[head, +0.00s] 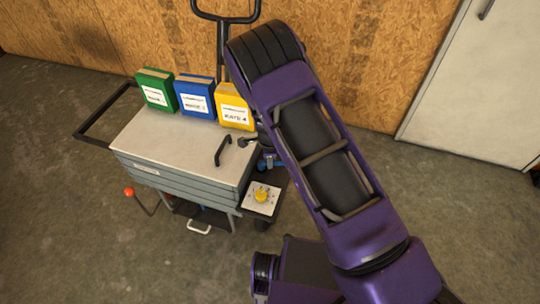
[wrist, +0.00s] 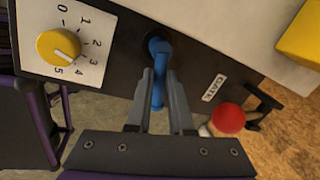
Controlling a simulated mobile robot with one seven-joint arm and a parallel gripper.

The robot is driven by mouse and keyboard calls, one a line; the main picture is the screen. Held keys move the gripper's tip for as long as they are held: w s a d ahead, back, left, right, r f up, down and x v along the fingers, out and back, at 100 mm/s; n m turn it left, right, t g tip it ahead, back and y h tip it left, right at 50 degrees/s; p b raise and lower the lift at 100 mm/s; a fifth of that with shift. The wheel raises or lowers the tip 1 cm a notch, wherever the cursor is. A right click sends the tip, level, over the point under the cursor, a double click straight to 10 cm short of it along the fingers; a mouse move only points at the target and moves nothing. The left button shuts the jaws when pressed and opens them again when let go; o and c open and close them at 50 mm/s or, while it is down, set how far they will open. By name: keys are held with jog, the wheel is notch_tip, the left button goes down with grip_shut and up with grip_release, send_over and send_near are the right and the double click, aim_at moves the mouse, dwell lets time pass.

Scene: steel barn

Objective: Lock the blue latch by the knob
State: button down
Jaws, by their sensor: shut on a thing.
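The blue latch (wrist: 158,50) shows in the wrist view on the dark side panel of the cart. Its rounded top end sits against a dark round recess, and its stem runs toward me between my fingers. My gripper (wrist: 160,82) is shut on it, one finger on each side. In the head view my own arm covers most of this spot; only a small bit of blue (head: 266,164) shows beside it. The far side of the latch and its catch are hidden.
A yellow dial (wrist: 58,46) on a numbered white plate is left of the latch. A red ball knob (wrist: 228,118) and a white label (wrist: 214,87) are to its right. The grey cart (head: 175,140) carries green, blue and yellow binders. A white door (head: 480,85) stands right.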

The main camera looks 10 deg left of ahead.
jog(key=shift+s+a+m+h+p, duration=0.1)
jog(key=shift+s+m+h+p, duration=0.2)
jog(key=shift+m, duration=0.55)
jog(key=shift+s+m+p, duration=0.1)
jog(key=shift+m+p, duration=0.3)
jog(key=shift+m, duration=0.45)
jog(key=shift+s, duration=0.1)
jog(key=c, duration=1.1)
grip_release()
jog(key=s+r+p, duration=0.1)
jog(key=r, duration=0.4)
jog(key=s+r+p, duration=0.1)
jog(key=r, duration=0.5)
jog(key=s+r, duration=0.1)
jog(key=r, duration=0.5)
jog(key=shift+s+a+r+p, duration=0.1)
jog(key=shift+s+a+p, duration=0.15)
jog(key=shift+p, duration=0.15)
jog(key=shift+w, duration=0.15)
